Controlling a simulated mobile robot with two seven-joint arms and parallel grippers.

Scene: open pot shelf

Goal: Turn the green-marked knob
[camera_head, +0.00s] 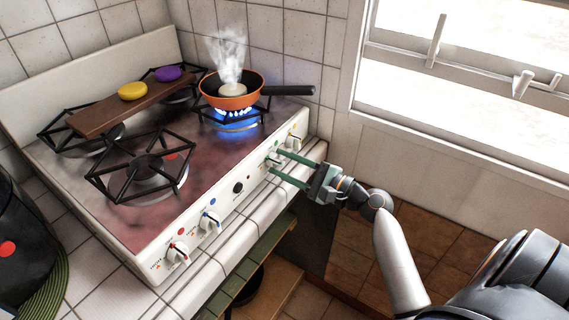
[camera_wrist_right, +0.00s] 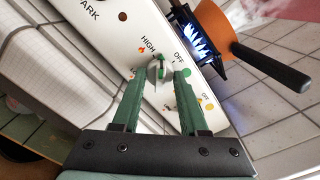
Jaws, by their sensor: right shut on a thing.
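The green-marked knob (camera_head: 271,159) is on the stove's front panel, between a black button and the yellow-marked knob. In the right wrist view the knob (camera_wrist_right: 157,70) is pale with a green pointer stripe, near the printed words HIGH and OFF. My right gripper (camera_head: 275,162) reaches in from the right, its green fingers on either side of the knob. The wrist view shows the fingertips (camera_wrist_right: 160,75) shut on it. The fingers partly hide the knob in the head view. My left gripper is not in view.
A steaming orange pan (camera_head: 232,102) sits over a lit blue flame (camera_head: 234,125), its black handle pointing right. Red-marked (camera_head: 178,252), blue-marked (camera_head: 209,223) and yellow-marked (camera_head: 293,142) knobs share the panel. A brown board (camera_head: 130,106) lies across the back-left burners. A dark pot (camera_head: 25,240) stands at left.

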